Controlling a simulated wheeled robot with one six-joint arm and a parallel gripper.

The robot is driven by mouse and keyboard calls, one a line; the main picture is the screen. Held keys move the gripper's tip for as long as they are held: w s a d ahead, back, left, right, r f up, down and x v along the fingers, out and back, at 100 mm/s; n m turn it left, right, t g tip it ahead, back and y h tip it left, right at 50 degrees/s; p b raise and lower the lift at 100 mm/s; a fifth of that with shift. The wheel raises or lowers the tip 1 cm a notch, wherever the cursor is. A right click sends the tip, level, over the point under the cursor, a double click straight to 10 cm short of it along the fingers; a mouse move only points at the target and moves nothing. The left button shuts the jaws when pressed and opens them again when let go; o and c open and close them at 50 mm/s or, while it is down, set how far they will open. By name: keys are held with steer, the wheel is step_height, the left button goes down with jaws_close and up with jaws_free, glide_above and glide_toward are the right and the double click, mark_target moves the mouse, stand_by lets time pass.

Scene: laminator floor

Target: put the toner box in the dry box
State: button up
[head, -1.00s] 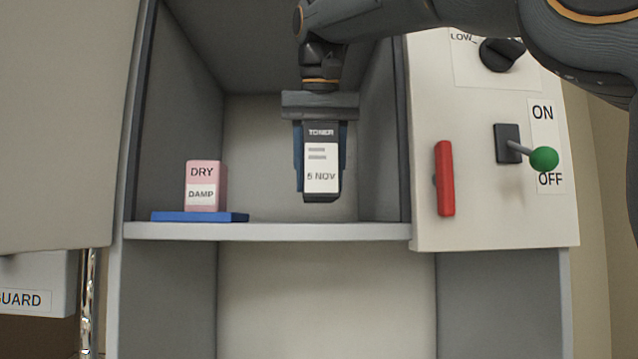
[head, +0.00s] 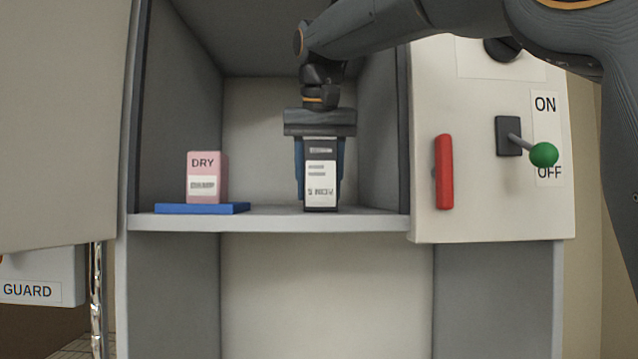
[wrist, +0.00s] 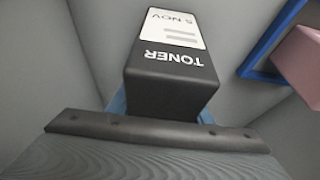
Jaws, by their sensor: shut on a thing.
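The toner box (head: 321,184) is black with a white label and is inside the open cabinet, the likely dry box. My gripper (head: 320,165) is shut on it from above, with blue fingers at its sides. The box is upright, and its lower end is at or just above the shelf (head: 270,222); I cannot tell if it touches. In the wrist view the toner box (wrist: 172,62) shows its TONER lettering between the fingers. The cabinet's back wall (head: 262,120) is behind it.
A pink block (head: 207,175) marked DRY stands on a blue tray (head: 170,209) at the shelf's left. An open door (head: 60,120) is at the far left. On the right panel are a red handle (head: 444,172) and a green-knobbed lever (head: 543,155). Shelf room is free right of the toner box.

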steer(key=o, duration=1.4)
steer(key=shift+f, duration=0.1)
steer(key=shift+o, duration=0.2)
